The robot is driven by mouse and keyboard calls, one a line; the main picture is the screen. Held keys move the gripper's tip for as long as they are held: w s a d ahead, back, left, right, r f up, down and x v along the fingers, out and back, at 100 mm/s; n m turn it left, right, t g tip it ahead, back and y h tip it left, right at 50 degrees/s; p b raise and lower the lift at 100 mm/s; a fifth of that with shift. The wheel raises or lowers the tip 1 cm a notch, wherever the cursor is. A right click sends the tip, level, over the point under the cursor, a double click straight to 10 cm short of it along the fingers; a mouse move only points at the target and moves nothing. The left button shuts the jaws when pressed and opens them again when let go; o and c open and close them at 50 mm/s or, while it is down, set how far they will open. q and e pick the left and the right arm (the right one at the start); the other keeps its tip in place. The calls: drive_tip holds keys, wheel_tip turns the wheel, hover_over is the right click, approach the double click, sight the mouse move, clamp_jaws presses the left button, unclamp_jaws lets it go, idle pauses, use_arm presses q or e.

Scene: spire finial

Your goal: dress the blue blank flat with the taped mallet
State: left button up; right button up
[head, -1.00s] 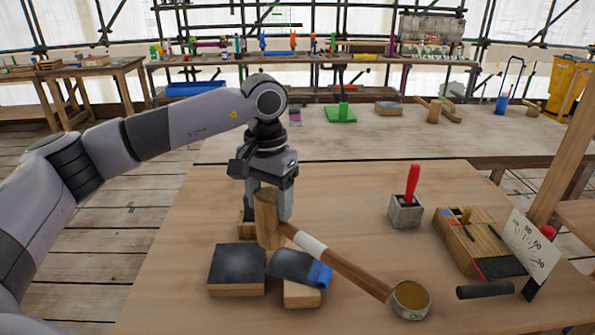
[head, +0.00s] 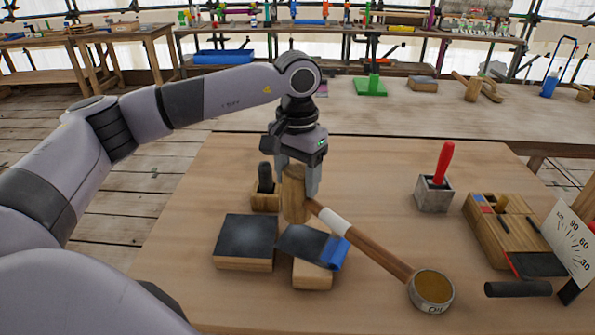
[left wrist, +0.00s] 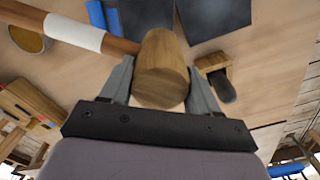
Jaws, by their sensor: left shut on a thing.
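My left gripper (head: 297,180) is shut on the wooden head of the taped mallet (head: 294,203), behind the blocks. The mallet's handle, with a white tape band, slants down to the right, its end at the oil tin. In the left wrist view the mallet head (left wrist: 161,75) sits between both fingers (left wrist: 160,90). The blue blank (head: 312,243), a dark bent sheet with a blue end, lies on a wooden block in front of the mallet head. The blue end droops. The mallet head's underside contact is unclear. My right gripper is not in view.
A dark-topped block (head: 246,240) sits left of the blank. A small holder with a black grip (head: 265,185) stands behind it. An oil tin (head: 431,290), a stone block with red handle (head: 434,190), a wooden tool box (head: 505,225) and a dial card (head: 572,240) stand right.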

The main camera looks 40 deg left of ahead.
use_arm(q)
drive_tip(key=shift+f, duration=0.1)
idle(0.4)
wheel_tip(320, 180, down, 4)
drive_tip(key=b, duration=0.3)
drive_tip(key=shift+f, duration=0.15)
drive_tip(key=shift+r, duration=0.3)
drive_tip(key=shift+r, duration=0.1)
wheel_tip(320, 180, up, 4)
drive_tip(key=p, duration=0.3)
drive_tip(key=shift+r, duration=0.1)
wheel_tip(320, 180, down, 5)
drive_tip(key=b, duration=0.3)
drive_tip(key=shift+r, duration=0.35)
